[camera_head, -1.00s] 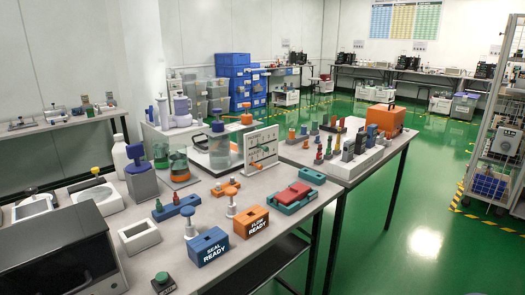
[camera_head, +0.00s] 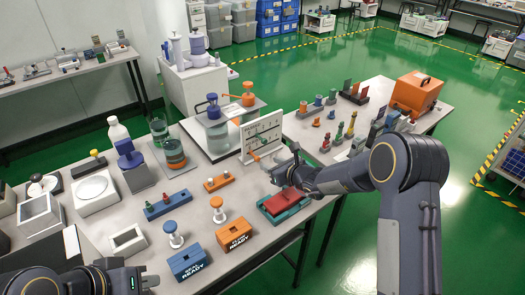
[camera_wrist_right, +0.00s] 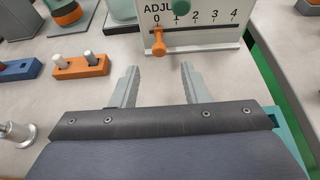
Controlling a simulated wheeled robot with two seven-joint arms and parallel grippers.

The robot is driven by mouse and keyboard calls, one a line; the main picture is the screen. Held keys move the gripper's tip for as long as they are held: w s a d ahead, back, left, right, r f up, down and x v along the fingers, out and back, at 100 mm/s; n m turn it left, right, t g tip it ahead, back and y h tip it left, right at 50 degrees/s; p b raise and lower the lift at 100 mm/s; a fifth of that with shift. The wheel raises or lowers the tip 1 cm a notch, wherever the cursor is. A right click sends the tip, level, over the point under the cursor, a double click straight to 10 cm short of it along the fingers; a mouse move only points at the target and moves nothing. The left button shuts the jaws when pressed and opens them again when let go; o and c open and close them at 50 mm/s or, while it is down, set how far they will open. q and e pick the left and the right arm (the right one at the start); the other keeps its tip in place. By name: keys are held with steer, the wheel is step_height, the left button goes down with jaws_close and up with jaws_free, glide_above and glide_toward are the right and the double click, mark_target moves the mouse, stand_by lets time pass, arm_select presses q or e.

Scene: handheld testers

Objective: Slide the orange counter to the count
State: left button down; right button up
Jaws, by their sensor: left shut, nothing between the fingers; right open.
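The white counter panel (camera_head: 250,148) stands upright on the table, and its lower part shows large in the right wrist view (camera_wrist_right: 215,35). Its scale reads 0 to 4. The orange counter (camera_wrist_right: 158,38) sits at the 0 mark, and it shows small in the head view (camera_head: 256,158). My right gripper (camera_wrist_right: 160,80) is open and empty, pointing at the panel. The orange counter is ahead of it, between the fingers in the picture but apart from them. My left gripper (camera_head: 147,282) is shut and empty at the bottom left.
A red block in a teal tray (camera_head: 285,207) lies below my right gripper. An orange bar with pegs (camera_wrist_right: 80,68) is left of it. Blue (camera_head: 188,260) and orange (camera_head: 234,233) ready boxes stand at the table's front. Several small coloured pieces stand right of the panel.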

mark_target(259, 159)
steer(key=p+x, duration=0.1)
steer(key=x, duration=0.5)
steer(key=shift+w+a+f, duration=0.1)
steer(key=shift+w+a, duration=0.1)
steer(key=shift+a, duration=0.1)
jaws_close()
